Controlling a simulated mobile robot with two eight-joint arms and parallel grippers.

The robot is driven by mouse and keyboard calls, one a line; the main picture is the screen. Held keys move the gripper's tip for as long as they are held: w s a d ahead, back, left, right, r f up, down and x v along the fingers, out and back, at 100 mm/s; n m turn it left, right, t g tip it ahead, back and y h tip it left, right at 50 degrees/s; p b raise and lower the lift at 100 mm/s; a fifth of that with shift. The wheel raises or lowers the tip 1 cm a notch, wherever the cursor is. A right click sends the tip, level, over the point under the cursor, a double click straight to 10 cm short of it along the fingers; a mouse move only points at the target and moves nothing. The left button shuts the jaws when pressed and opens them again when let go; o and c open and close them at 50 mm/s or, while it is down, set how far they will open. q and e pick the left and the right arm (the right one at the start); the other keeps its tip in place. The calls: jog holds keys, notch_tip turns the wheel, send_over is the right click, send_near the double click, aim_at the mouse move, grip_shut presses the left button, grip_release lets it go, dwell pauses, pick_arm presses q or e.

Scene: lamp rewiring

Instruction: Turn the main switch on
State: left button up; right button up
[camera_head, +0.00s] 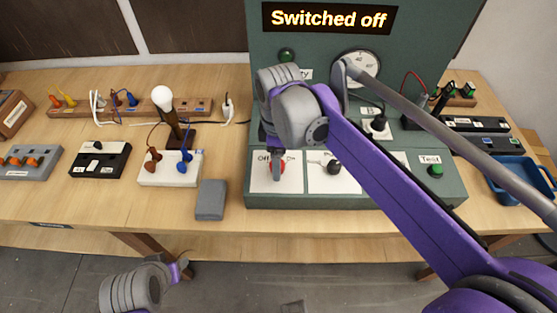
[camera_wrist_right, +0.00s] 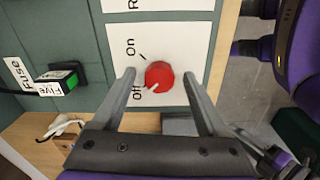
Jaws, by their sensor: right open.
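The main switch is a red round knob (camera_wrist_right: 159,76) on a white plate marked On and Off, on the green panel (camera_head: 353,201). Its pale pointer mark is toward Off. My right gripper (camera_wrist_right: 158,78) is open, with one finger on each side of the knob; contact cannot be told. In the head view my right gripper (camera_head: 277,170) hangs over the switch plate and hides part of the knob. The display (camera_head: 328,18) reads "Switched off". My left gripper (camera_head: 182,267) is low at the left, in front of the table edge; its jaws are unclear.
A black knob (camera_head: 333,167) and a green Test button (camera_head: 435,171) are to the right on the panel. A grey block (camera_head: 211,199) lies just left of it. A bulb (camera_head: 162,98) on a stand and a blue tray (camera_head: 520,176) are on the table.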

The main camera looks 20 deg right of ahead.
jog(key=shift+f, duration=0.2)
grip_shut()
dwell(0.3)
